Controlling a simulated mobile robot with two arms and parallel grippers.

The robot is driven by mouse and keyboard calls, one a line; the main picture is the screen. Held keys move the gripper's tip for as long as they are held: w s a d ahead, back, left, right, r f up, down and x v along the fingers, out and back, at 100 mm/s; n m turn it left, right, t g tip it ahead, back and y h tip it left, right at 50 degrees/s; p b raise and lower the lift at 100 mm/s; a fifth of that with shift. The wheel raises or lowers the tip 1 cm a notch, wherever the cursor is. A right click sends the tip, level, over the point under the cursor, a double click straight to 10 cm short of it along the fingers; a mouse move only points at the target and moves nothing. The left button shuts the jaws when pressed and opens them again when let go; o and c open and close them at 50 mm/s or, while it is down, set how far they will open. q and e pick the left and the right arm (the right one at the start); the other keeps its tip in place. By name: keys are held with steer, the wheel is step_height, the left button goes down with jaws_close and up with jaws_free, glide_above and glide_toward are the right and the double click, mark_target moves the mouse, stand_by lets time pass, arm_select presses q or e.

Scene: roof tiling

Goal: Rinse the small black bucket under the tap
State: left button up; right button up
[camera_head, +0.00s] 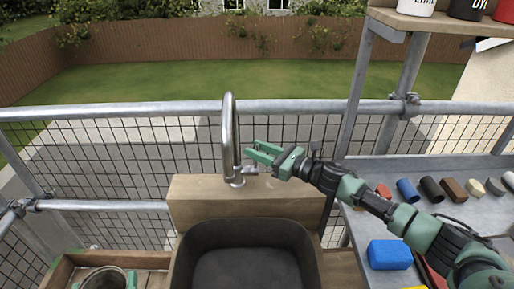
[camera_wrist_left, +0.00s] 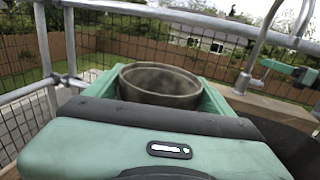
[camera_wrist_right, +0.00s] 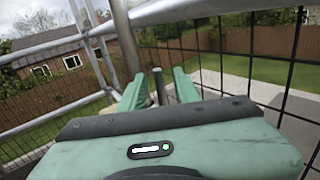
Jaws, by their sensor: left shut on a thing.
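The small black bucket (camera_head: 104,281) is at the bottom left of the head view, cut off by the frame edge. It looks dark grey, with a dirty-looking inside. My left gripper (camera_wrist_left: 160,82) is shut on the bucket (camera_wrist_left: 160,88), with one green finger on each side. The metal tap (camera_head: 229,130) stands on a wooden block behind the dark basin (camera_head: 245,262); no water shows. My right gripper (camera_head: 257,152) is open just right of the tap. In the right wrist view, a thin upright metal rod (camera_wrist_right: 158,86) shows between its fingers; contact cannot be told.
A wooden ledge (camera_head: 58,275) lies left of the basin. Railings and mesh (camera_head: 100,205) stand behind. At right, a grey bench (camera_head: 352,225) holds a blue sponge (camera_head: 389,254) and several small blocks; a shelf (camera_head: 450,22) above carries tins.

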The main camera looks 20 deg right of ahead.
steer(key=shift+w+a, duration=0.1)
steer(key=shift+a, duration=0.05)
jaws_close()
stand_by(1.0)
stand_by(0.4)
